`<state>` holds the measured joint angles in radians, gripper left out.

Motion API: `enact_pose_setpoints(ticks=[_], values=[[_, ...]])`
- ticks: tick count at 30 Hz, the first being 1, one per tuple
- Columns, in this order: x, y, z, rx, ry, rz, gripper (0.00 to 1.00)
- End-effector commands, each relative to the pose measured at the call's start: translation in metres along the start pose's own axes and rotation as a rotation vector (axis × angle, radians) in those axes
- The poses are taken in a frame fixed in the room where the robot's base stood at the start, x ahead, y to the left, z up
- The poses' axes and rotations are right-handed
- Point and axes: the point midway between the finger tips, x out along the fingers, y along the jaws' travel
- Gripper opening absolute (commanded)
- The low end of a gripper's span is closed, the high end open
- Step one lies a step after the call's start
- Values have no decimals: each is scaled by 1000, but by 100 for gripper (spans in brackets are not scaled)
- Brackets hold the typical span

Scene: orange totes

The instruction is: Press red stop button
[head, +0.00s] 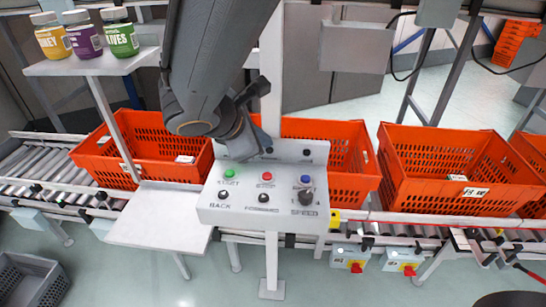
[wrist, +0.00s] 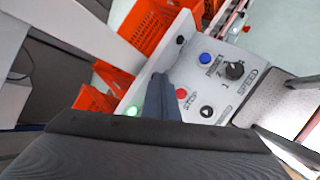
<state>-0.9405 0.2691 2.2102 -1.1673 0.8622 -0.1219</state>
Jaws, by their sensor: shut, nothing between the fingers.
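The red stop button (head: 267,176) is the middle one in the top row of a white control panel (head: 212,204), between a green button (head: 229,174) and a blue button (head: 305,179). My gripper (head: 266,148) is shut and empty, just behind the red button and above the panel's back part. In the wrist view the shut fingers (wrist: 160,80) point over the panel, just left of the red stop button (wrist: 181,93), which has STOP printed beside it. I see a gap in the picture between fingertips and button; their height above the panel is hard to tell.
The panel also has a black SPEED knob (head: 305,196) and black BACK (head: 223,195) and FORWARD (head: 263,198) buttons. Orange totes (head: 455,195) stand on the roller conveyor (head: 35,165) behind. A shelf with jars (head: 120,38) is at upper left.

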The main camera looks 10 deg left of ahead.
Motion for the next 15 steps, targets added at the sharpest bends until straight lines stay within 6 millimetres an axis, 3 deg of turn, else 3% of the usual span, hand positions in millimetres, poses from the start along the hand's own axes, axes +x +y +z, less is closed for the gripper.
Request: enact_pose_setpoints(ticks=[15], values=[[47, -34, -34, -2, 0, 0, 0]])
